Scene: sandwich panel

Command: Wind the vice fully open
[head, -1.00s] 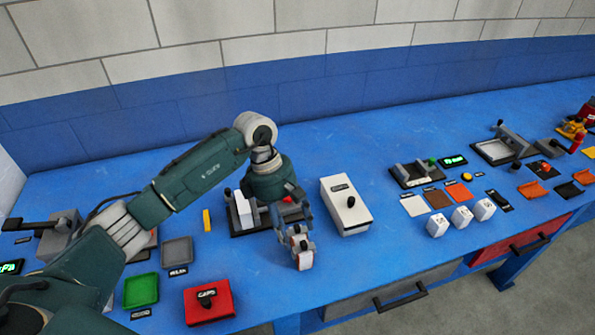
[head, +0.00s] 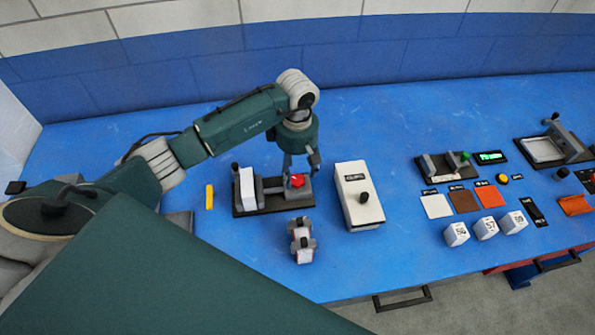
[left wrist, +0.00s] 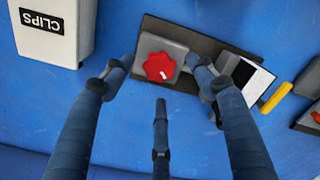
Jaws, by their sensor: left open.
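The vice sits on a dark base plate (head: 245,212), with a grey block, a red knob (head: 297,181) at its right end and a white slab (head: 247,188) standing at its left. My left gripper (head: 301,168) is open above the knob. In the left wrist view its fingertips (left wrist: 158,75) lie on either side of the knob, apart from it. My right gripper is out of view.
A white CLIPS box (head: 358,190) stands just right of the vice. A small grey-and-white clamped piece (head: 302,243) lies in front. A yellow stick (head: 209,197) lies left. Several white blocks and coloured tiles lie further right. My green arm covers the lower left.

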